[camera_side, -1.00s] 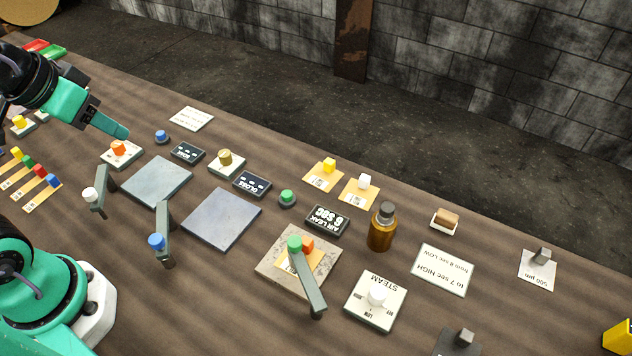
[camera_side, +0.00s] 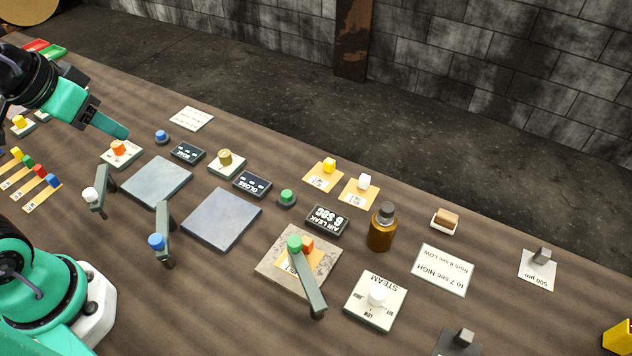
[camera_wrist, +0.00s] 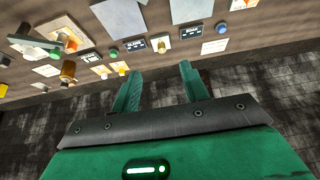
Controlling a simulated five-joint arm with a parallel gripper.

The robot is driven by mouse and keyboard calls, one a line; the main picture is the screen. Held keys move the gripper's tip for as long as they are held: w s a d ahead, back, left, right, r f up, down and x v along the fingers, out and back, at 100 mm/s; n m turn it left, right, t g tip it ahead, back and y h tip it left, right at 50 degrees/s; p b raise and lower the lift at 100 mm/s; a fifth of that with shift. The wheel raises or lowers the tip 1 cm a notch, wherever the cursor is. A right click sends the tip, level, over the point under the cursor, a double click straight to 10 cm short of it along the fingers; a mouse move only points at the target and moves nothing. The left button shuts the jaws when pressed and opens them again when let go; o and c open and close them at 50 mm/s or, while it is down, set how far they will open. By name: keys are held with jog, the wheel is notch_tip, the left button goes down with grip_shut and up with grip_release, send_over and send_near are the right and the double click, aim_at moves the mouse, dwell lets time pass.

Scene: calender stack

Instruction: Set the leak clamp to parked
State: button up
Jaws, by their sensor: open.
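A dark grey lever clamp (camera_side: 310,283) with a green knob lies across a stone-coloured plate in the side view. Its knob end is over the plate beside an orange block (camera_side: 307,244) on a yellow card, and its pivot end is at the front edge. A display reading AIR LEAK 6 SEC (camera_side: 326,220) stands just behind the plate. In the wrist view the clamp (camera_wrist: 33,42) shows at the left. My gripper (camera_wrist: 159,78) is open and empty in the wrist view. In the side view my gripper (camera_side: 110,126) is high at the far left, well away from this clamp.
Two similar clamps, one with a white knob (camera_side: 90,194) and one with a blue knob (camera_side: 157,241), stand by two grey plates. A STEAM dial (camera_side: 375,301) and a brown bottle (camera_side: 382,230) stand right of the clamp plate. Bare table lies in front.

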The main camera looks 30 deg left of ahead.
dwell(0.6)
jog(key=m+g, duration=0.6)
jog(key=m, duration=1.6)
send_near(295, 240)
jog(key=shift+s+a+f, duration=0.15)
jog(key=shift+a+f, duration=0.05)
jog(key=shift+s+d+f+m, duration=0.1)
jog(key=shift+d+f+m, duration=0.05)
jog(key=shift+d+m, duration=0.15)
jog(key=shift+f, duration=0.1)
jog(key=shift+a+f, duration=0.1)
jog(key=shift+f, duration=3.7)
